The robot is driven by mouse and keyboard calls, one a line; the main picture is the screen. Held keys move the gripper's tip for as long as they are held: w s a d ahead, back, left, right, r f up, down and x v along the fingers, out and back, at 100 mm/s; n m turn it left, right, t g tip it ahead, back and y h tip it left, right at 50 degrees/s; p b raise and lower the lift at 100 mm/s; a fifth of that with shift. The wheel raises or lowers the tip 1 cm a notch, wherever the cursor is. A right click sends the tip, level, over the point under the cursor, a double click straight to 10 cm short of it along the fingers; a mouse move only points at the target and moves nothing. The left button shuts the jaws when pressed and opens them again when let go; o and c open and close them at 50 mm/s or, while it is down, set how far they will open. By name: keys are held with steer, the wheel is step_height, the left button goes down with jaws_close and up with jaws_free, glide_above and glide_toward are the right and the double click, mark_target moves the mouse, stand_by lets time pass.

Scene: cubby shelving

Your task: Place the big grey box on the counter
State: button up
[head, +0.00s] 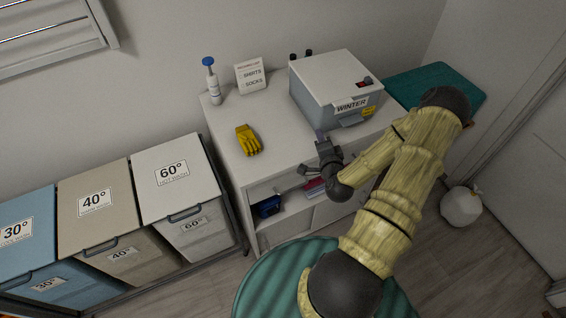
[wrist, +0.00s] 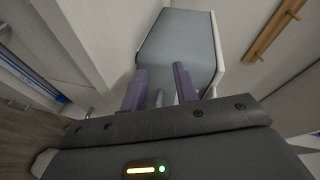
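The big grey box (head: 338,98), with a white lid and a "WINTER" label, sits at the right part of the white counter (head: 222,131). It appears to rest on the counter top. My gripper (head: 321,136) is at the counter's front edge, just in front of and below the box's near left corner. In the wrist view, the two purple fingers of my gripper (wrist: 158,70) are spread apart with nothing seen held between them. A grey panel with a white rim, apparently the box (wrist: 182,40), is beyond the fingertips. Whether they touch it cannot be told.
A yellow glove (head: 248,140), a blue-topped bottle (head: 212,84) and a socks-and-shirts sign (head: 250,76) stand on the counter's left half. A teal board (head: 437,85) is right of the box. Laundry bins (head: 180,190) stand left. A teal round surface (head: 262,290) is in front.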

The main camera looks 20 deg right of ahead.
steer(key=a+n+g+y, duration=0.1)
steer(key=a+n, duration=0.1)
steer(key=a+n+g+y, duration=0.1)
steer(key=a+n, duration=0.1)
steer(key=w+a+n+g+y, duration=0.1)
steer(key=a+n, duration=0.1)
steer(key=shift+a+r+n+y, duration=0.2)
steer(key=shift+r+n+y, duration=0.15)
steer(key=shift+n+y, duration=0.05)
steer(key=a+n+g, duration=0.1)
steer(key=s+a+r+n+g, duration=0.1)
steer(key=a+n, duration=0.1)
steer(key=a+r+n+g, duration=0.1)
steer(key=shift+s+a+r+y, duration=0.1)
steer(key=shift+s+a+y, duration=0.05)
steer(key=shift+s+y, duration=0.15)
steer(key=s+a+r+n+g, duration=0.6)
steer(key=s+a+r, duration=0.3)
steer(key=s+r, duration=0.4)
steer(key=shift+s+a+n+g, duration=0.15)
steer(key=shift+s+n+g, duration=0.15)
steer(key=shift+s, duration=0.45)
steer(key=shift+w, duration=0.1)
steer(key=shift+w+a, duration=0.15)
steer(key=shift+a, duration=0.1)
